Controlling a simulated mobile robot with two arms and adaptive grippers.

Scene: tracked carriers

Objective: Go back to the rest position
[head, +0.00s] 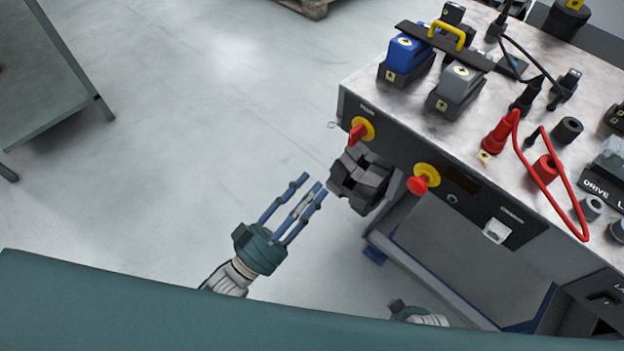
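My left gripper (312,184) reaches up and to the right from the lower middle of the head view. Its blue fingers are spread apart with nothing between them, over the floor left of the bench. Its tips are close to a dark grey blocky thing (360,180) at the bench's front; I cannot tell whether they touch it. Of my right gripper, only a small teal part (405,312) shows at the bottom, beyond my teal body edge. Its fingers are hidden.
The workbench (395,150) fills the right side. Its front bears a red-and-yellow switch (360,131) and a red knob (420,184). On top are a blue block (408,55), a grey block (460,88) and a red cable (545,185). Clear floor lies left of it.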

